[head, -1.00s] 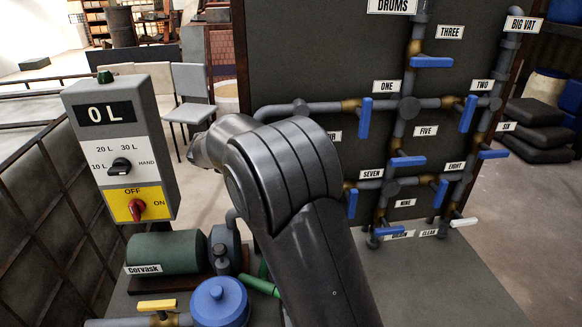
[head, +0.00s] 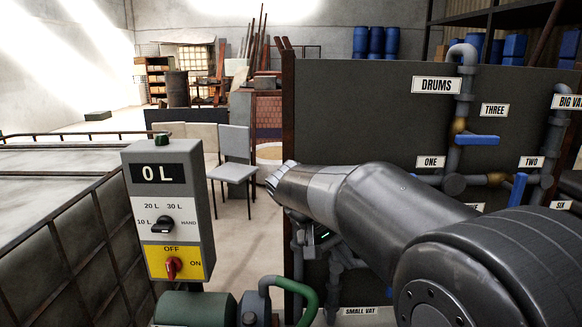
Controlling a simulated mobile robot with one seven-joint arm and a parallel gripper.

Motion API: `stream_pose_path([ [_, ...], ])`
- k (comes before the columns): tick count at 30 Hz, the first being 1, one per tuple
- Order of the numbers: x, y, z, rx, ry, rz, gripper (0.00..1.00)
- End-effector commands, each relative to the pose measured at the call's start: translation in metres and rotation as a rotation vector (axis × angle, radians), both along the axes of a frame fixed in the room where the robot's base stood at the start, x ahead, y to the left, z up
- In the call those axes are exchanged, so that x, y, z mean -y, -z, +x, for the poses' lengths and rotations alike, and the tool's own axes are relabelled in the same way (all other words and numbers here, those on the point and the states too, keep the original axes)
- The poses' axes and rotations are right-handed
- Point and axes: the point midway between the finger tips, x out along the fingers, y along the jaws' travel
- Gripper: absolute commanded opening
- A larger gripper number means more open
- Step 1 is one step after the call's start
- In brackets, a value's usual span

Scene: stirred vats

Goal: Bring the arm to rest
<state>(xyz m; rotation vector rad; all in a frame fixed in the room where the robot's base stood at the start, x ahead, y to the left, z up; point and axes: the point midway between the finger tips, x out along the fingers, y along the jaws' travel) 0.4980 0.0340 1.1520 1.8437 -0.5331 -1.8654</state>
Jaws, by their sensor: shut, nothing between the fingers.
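My arm (head: 385,215) reaches in from the lower right in the head view. Its grey forearm points left and ends in a ribbed tip in front of the left edge of the dark pipe panel (head: 375,110). I cannot make out my gripper or its fingers. A small green light shows just below the forearm. The arm hides much of the lower panel and its valves.
A control box (head: 168,215) reads 0 L, its red switch (head: 173,267) pointing at OFF. Blue valve handles (head: 477,140) and grey pipes sit on the panel. A green hose (head: 308,295) bends below.

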Motion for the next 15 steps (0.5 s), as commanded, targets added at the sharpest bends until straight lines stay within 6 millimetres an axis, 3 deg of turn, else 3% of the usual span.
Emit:
stream_pose_path([
  [7,0.028,-0.004,-0.064,0.071,-0.024,0.22,0.0],
  [15,0.038,0.003,-0.129,0.201,-0.058,0.417,0.0],
])
